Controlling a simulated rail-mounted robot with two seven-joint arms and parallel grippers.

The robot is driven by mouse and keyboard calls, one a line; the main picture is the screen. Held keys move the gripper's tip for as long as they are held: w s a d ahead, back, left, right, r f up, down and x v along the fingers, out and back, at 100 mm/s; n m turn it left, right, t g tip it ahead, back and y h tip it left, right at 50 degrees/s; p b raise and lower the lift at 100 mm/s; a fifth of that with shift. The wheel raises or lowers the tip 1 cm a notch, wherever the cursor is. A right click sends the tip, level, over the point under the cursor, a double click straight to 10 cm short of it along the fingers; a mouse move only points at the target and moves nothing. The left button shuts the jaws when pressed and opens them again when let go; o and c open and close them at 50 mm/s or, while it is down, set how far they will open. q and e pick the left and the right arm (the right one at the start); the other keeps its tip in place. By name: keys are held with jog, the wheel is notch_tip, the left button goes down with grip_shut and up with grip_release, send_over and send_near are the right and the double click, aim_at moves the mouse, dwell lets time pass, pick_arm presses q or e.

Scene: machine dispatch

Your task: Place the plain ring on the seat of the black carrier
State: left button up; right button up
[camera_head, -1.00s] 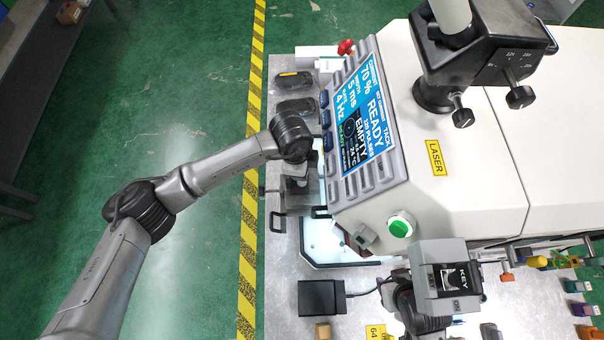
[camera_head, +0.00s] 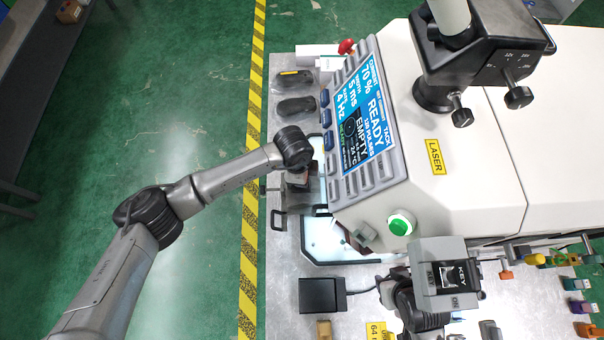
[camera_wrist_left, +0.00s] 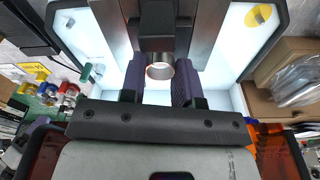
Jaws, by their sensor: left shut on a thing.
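In the left wrist view, a small silver ring (camera_wrist_left: 160,72) with a thin coppery rim sits between the purple finger pads of my left gripper (camera_wrist_left: 160,84), which is shut on it. A dark block (camera_wrist_left: 157,40) lies directly beyond the ring; I cannot tell whether it is the black carrier's seat, or whether the ring touches it. In the head view my left gripper (camera_head: 298,182) is at the machine's left side, below the screen, mostly hidden by its own wrist. The ring cannot be made out there.
The white laser machine (camera_head: 465,190) with its tilted screen (camera_head: 365,110) stands close to the right of my left wrist. A lit chamber (camera_head: 325,240) opens below it. A black box (camera_head: 322,295) and dark rounded pieces (camera_head: 296,106) lie on the grey bench.

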pick_arm(q)
jog(key=o, duration=1)
jog(key=shift+f, duration=0.1)
jog(key=r, duration=0.4)
jog(key=a+r, duration=0.1)
jog(key=r, duration=0.7)
jog(key=shift+w+a+r, duration=0.1)
jog(key=shift+w+a, duration=0.05)
jog(key=shift+a, duration=0.05)
